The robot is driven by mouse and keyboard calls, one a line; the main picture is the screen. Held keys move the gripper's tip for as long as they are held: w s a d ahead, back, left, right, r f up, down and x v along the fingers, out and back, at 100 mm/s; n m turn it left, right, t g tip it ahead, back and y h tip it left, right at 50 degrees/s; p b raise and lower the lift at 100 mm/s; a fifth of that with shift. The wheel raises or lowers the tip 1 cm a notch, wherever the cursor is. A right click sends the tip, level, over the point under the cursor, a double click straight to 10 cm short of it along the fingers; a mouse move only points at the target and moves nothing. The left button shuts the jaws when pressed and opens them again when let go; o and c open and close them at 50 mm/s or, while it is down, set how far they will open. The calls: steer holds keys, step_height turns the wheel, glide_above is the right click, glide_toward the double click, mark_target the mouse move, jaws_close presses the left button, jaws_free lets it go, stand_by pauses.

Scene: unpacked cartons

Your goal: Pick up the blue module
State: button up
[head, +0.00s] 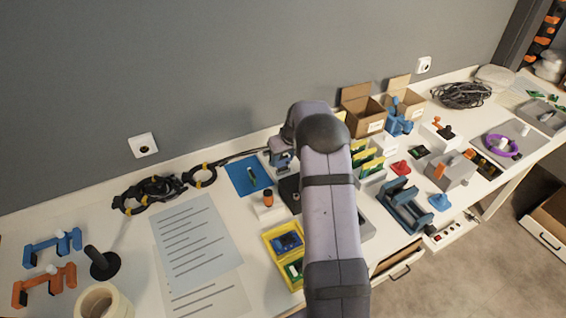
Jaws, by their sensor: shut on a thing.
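My gripper (281,160) shows only in part at the far end of my arm, left of the rounded wrist, over the back of the table. It is shut on a small bluish thing; its shape is too small and too covered to make out. A blue module (288,242) lies in a yellow tray (270,236) left of my forearm, with a green piece (294,268) in front of it. My gripper is well behind this tray and apart from it. My forearm hides the table right of the tray.
A blue mat (240,178) and a small orange-topped block (268,198) are left of my arm. Printed sheets (195,240) lie further left. Cardboard boxes (362,115), yellow-and-green parts (367,160) and a dark blue frame (405,206) crowd the right. The wall stands close behind.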

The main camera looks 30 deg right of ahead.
mark_target(283, 157)
step_height(283, 157, up, 8)
steer(key=shift+r+b, duration=0.15)
steer(key=shift+b, duration=0.6)
steer(key=shift+r, duration=0.1)
